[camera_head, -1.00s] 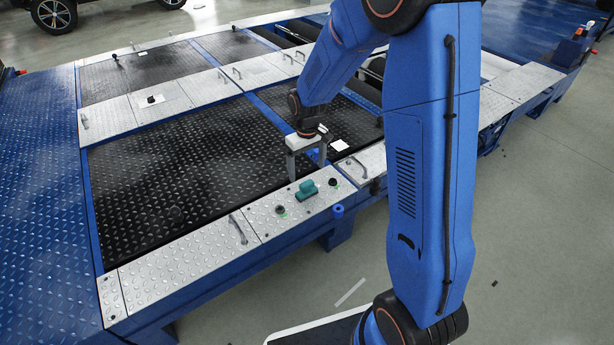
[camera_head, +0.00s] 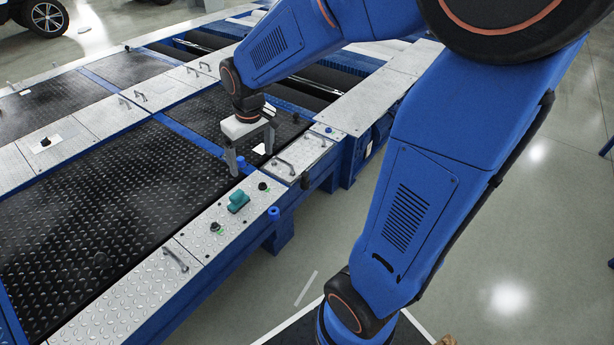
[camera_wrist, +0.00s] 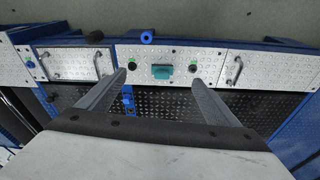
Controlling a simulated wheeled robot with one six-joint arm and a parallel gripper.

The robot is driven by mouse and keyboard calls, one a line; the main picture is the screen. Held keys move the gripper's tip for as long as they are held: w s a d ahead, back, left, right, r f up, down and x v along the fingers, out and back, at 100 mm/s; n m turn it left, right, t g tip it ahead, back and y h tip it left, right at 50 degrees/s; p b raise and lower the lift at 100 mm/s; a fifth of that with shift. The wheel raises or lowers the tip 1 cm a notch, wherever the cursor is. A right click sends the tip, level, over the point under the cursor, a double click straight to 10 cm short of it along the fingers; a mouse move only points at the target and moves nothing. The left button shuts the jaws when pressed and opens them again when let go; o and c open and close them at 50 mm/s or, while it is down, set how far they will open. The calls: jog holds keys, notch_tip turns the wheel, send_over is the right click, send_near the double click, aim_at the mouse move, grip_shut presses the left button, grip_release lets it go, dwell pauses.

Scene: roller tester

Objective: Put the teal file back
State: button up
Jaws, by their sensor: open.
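The teal file (camera_head: 238,201) is a small teal block-like object on the silver checker-plate strip along the near edge of the tester. It also shows in the wrist view (camera_wrist: 162,72), between two black knobs. My gripper (camera_head: 252,163) is open and empty, fingers pointing down, beyond the teal file over the black plate side. In the wrist view my two fingers (camera_wrist: 159,78) stand wide apart, with the teal file showing between their tips but apart from them. Exact height above the plate cannot be told.
Black knobs with green marks (camera_head: 215,227) (camera_head: 262,186) flank the teal file. A blue cylinder (camera_head: 273,213) sticks out at the strip's outer edge. Grey handles (camera_head: 176,260) rise from the silver plates. A white card (camera_head: 259,149) lies near my gripper. The floor (camera_head: 500,250) at right is open.

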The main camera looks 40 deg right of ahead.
jog(key=s+d+r+m+t, duration=0.1)
jog(key=s+r, duration=0.2)
jog(key=s, duration=0.7)
jog(key=s+d+r+m+t, duration=0.1)
jog(key=s+r, duration=0.3)
jog(key=s, duration=0.7)
jog(key=shift+s+d+r+t, duration=0.3)
jog(key=shift+d+t, duration=0.1)
jog(key=shift+d, duration=0.25)
